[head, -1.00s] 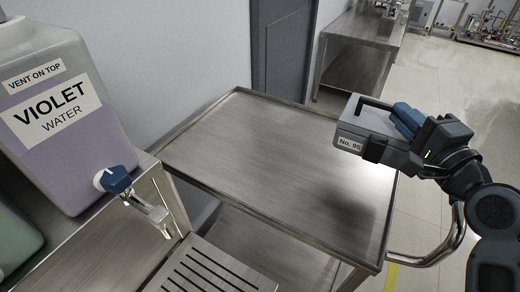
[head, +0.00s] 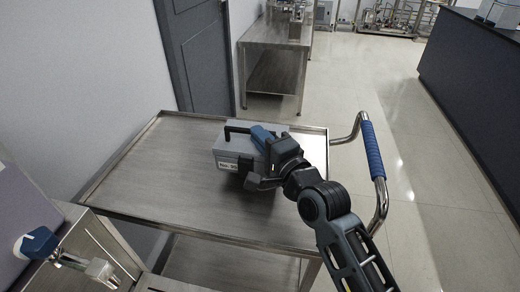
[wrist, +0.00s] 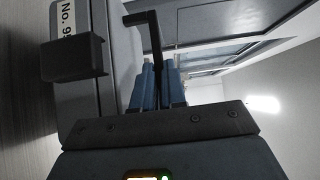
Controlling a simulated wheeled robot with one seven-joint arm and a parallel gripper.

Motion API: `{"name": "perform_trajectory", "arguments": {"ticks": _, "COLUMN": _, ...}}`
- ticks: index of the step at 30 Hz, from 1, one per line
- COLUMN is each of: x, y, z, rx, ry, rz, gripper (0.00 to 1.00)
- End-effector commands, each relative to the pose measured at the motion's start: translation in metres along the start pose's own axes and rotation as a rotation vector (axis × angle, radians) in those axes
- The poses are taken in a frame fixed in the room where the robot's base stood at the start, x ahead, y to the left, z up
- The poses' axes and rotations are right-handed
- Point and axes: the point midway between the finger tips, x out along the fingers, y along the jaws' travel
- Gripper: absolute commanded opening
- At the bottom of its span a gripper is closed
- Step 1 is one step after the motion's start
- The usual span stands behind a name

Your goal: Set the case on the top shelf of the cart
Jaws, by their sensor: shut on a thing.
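The case (head: 232,150) is a grey box with a dark handle and a number label. In the head view it is over the right half of the cart's top shelf (head: 155,175), a bare steel tray with a low rim. A dark shadow lies close under it; I cannot tell whether it touches the shelf. My gripper (head: 265,136) is shut on the case's handle, its blue fingers at the handle's side. In the wrist view the case (wrist: 115,80) fills the left side, and the blue fingers close around the dark handle bar.
The cart's push handle (head: 374,150) with a blue grip stands at the right. A dispenser tap (head: 75,260) is at the lower left. A steel table (head: 272,65) and a grey door stand behind. The left part of the top shelf is clear.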

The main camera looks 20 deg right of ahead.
Motion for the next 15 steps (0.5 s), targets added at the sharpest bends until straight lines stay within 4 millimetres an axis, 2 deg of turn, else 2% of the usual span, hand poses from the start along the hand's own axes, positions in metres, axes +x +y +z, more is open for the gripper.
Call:
{"name": "perform_trajectory", "arguments": {"ticks": 3, "x": 0.001, "y": 0.002, "z": 0.001, "rx": 0.0, "ry": 0.0, "rz": -0.006, "gripper": 0.0}}
{"name": "perform_trajectory", "arguments": {"ticks": 11, "x": 0.001, "y": 0.034, "z": 0.002, "rx": 0.0, "ry": -0.001, "rz": -0.004, "gripper": 0.0}}
{"name": "perform_trajectory", "arguments": {"ticks": 15, "x": 0.001, "y": 0.039, "z": 0.001, "rx": 0.0, "ry": 0.001, "rz": -0.007, "gripper": 0.0}}
